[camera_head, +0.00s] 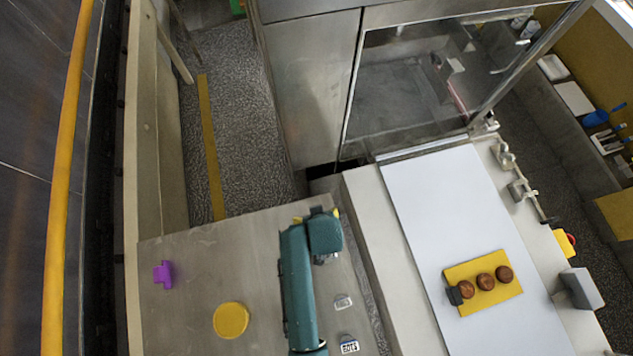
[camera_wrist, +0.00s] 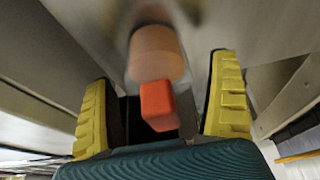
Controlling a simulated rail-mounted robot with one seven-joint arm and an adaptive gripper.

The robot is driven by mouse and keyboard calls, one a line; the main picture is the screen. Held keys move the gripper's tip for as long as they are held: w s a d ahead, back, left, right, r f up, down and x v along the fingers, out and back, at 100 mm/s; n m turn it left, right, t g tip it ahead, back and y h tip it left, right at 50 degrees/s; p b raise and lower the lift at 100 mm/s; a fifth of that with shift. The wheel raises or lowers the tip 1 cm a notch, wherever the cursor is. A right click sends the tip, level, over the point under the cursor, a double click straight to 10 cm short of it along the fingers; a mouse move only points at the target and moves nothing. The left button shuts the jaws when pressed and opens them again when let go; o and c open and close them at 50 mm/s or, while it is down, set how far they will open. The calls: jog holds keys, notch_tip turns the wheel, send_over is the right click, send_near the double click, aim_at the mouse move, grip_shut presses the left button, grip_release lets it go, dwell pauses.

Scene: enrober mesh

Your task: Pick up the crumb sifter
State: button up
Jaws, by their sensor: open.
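My gripper (camera_head: 318,213) is over the far right part of the steel table in the head view, largely hidden by my teal arm. In the wrist view its two yellow fingers (camera_wrist: 161,72) are wide apart. Between them show a red block (camera_wrist: 158,104) and a tan-orange round body (camera_wrist: 156,54) just beyond it. This may be the crumb sifter, but I cannot tell for sure. Neither finger visibly touches it. I cannot make it out in the head view, where my arm and gripper may cover it.
The steel table (camera_head: 190,252) also holds a purple piece (camera_head: 163,274), a yellow disc (camera_head: 231,320) and two small labelled items (camera_head: 349,345). To the right, a white belt (camera_head: 430,215) carries a yellow mat (camera_head: 484,300) with brown round pieces. A glass-sided machine (camera_head: 400,100) stands behind.

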jog(key=shift+w+f, duration=0.1)
jog(key=shift+f, duration=0.2)
jog(key=c, duration=1.1)
jog(key=shift+c, duration=0.3)
jog(key=shift+r, duration=0.15)
